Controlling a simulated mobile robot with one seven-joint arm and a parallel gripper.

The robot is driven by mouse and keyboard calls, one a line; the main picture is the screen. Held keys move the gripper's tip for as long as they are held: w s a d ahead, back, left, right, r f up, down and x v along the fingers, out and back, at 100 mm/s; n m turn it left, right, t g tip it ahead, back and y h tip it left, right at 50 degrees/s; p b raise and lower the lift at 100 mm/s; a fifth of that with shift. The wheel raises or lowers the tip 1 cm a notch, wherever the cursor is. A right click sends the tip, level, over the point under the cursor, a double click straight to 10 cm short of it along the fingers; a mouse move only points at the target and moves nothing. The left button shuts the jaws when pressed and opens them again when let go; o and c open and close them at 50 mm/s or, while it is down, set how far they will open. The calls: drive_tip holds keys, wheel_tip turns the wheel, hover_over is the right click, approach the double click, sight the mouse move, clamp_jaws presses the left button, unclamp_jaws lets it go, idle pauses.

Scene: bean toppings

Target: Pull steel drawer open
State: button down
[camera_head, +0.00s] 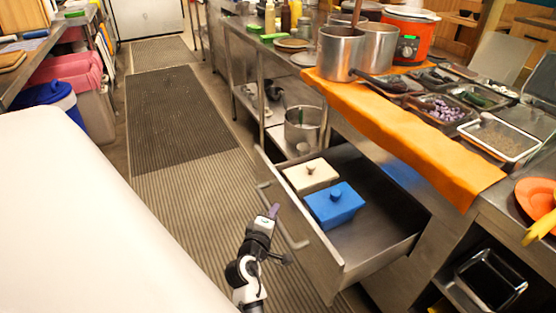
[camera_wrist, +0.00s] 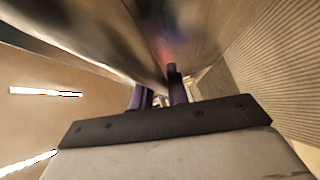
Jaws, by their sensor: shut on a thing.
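The steel drawer (camera_head: 330,255) stands pulled out from under the counter, its inside in plain view. Its bar handle (camera_head: 295,240) runs along the front panel. My gripper (camera_head: 273,211) is at the handle, with its purple fingers shut on it. In the wrist view the fingers (camera_wrist: 161,92) reach up against blurred, shiny steel; the exact grip there is hard to make out.
In the drawer sit a beige lidded box (camera_head: 311,175) and a blue lidded box (camera_head: 335,205); its right part is empty. The counter above holds steel pots (camera_head: 341,52), an orange cloth (camera_head: 400,135) and topping trays. Ribbed floor mats (camera_head: 190,180) lie clear to the left.

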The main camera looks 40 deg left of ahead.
drive_tip(key=shift+a, duration=0.1)
drive_tip(key=c, duration=1.4)
unclamp_jaws()
drive_tip(key=shift+o, duration=0.2)
drive_tip(key=v, duration=0.7)
drive_tip(key=shift+s+b, duration=0.25)
drive_tip(key=shift+b, duration=0.1)
